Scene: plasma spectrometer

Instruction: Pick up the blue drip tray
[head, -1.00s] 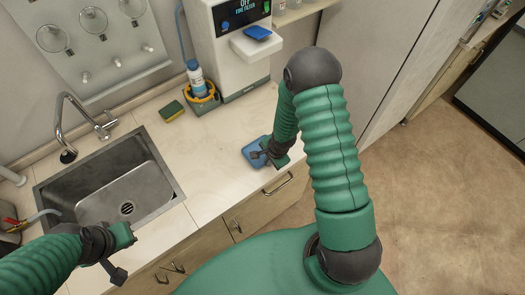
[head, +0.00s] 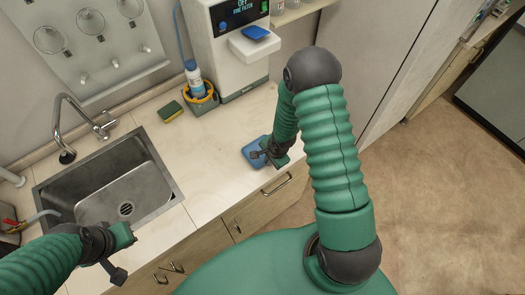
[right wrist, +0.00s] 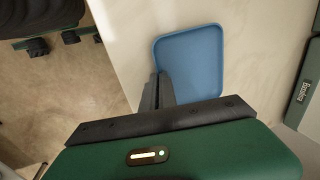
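The blue drip tray (head: 252,150) lies on the countertop near its front edge. In the right wrist view it is a shallow blue square with a raised rim (right wrist: 195,55). My right gripper (head: 262,155) is at the tray, covering part of it in the head view. In the right wrist view its dark fingers (right wrist: 158,88) are close together at the tray's near left rim and look shut on it. The exact contact is partly hidden. The tray appears to rest on the counter. My left gripper (head: 125,255) is open and empty in front of the sink.
A white machine (head: 228,60) with a display stands at the back, with another blue piece (head: 255,33) on its ledge. A bottle (head: 194,78) in a yellow-rimmed holder and a sponge (head: 171,111) stand nearby. The sink (head: 110,180) is left. Counter (head: 215,150) left of the tray is clear.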

